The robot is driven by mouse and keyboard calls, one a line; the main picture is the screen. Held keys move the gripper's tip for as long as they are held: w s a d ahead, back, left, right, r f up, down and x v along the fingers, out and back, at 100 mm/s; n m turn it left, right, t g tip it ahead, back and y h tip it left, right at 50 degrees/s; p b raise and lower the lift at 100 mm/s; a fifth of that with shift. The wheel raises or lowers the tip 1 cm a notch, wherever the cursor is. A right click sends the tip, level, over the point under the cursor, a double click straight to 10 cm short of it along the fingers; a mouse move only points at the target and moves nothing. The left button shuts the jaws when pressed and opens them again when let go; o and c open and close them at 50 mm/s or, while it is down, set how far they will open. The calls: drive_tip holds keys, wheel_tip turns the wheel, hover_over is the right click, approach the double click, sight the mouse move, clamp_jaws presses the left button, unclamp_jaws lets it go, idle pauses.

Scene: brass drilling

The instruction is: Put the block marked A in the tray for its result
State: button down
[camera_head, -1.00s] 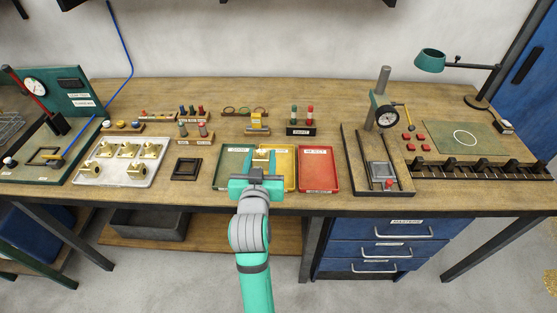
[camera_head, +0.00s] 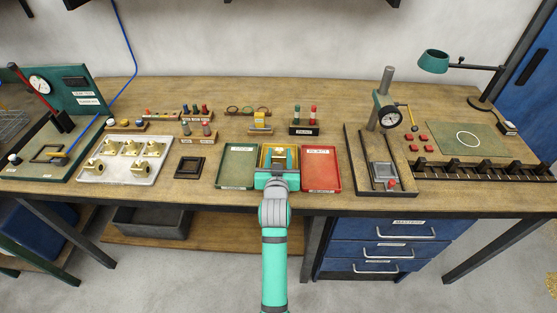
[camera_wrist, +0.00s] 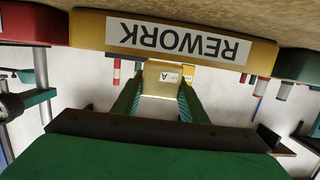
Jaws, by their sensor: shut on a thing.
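My gripper (camera_head: 279,163) is at the yellow tray (camera_head: 264,150), fingers pointing toward the back of the bench. It is shut on the brass block marked A (camera_wrist: 164,76), whose label A shows between the fingers in the wrist view, which is upside down. The block appears to be held above the tray's front rim; its exact height over the tray floor is hard to tell. The yellow tray's front label reads REWORK in the wrist view (camera_wrist: 178,40). The green tray (camera_head: 237,168) is on the left and the red tray (camera_head: 321,168) on the right.
A plate with several brass blocks (camera_head: 120,172) and a dark square fixture (camera_head: 189,167) are to the left. A dial gauge stand (camera_head: 385,150) stands right of the red tray. Behind the trays are a yellow block stand (camera_head: 260,124) and a red-and-green pin holder (camera_head: 303,129).

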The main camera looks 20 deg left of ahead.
drive_tip(key=shift+f, duration=1)
drive_tip(key=shift+f, duration=0.1)
drive_tip(key=c, duration=1.1)
unclamp_jaws()
drive_tip(key=shift+f, duration=0.15)
drive_tip(key=shift+r, duration=0.2)
drive_tip(key=v, duration=1.2)
drive_tip(key=shift+s+a, duration=0.1)
